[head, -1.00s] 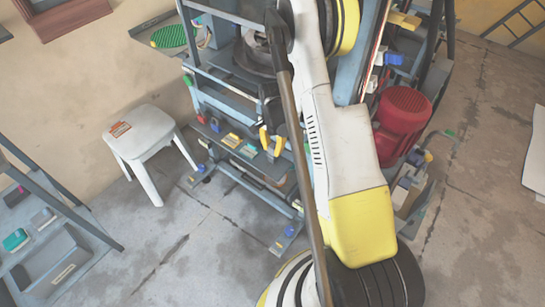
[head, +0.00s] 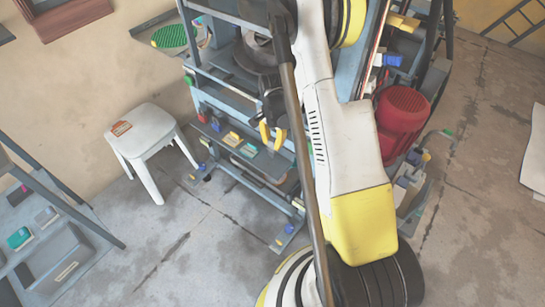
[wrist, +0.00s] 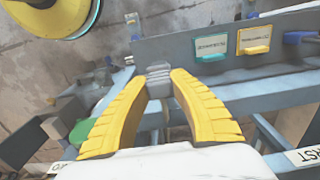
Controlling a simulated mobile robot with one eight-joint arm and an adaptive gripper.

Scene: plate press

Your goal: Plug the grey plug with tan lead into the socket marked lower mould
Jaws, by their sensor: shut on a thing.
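My gripper (wrist: 161,84) has its yellow fingers shut on a ridged grey plug (wrist: 157,70) in the wrist view. The plug sits between the fingertips, in front of a grey panel (wrist: 165,48). I cannot make out the tan lead. On the panel, right of the plug, are a teal socket (wrist: 211,56), a yellow socket (wrist: 256,50) and a blue one (wrist: 298,37). The labels above the teal and yellow sockets are too blurred to read. In the head view my gripper (head: 272,138) is just right of the low row of coloured sockets; the plug is not clear there.
A white stool (head: 145,128) stands left of the press frame. A red motor (head: 403,120) is at its right. A grey rack (head: 60,225) stands at the lower left. In the wrist view a blue-grey rail (wrist: 225,98) runs below the panel. The floor at front left is clear.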

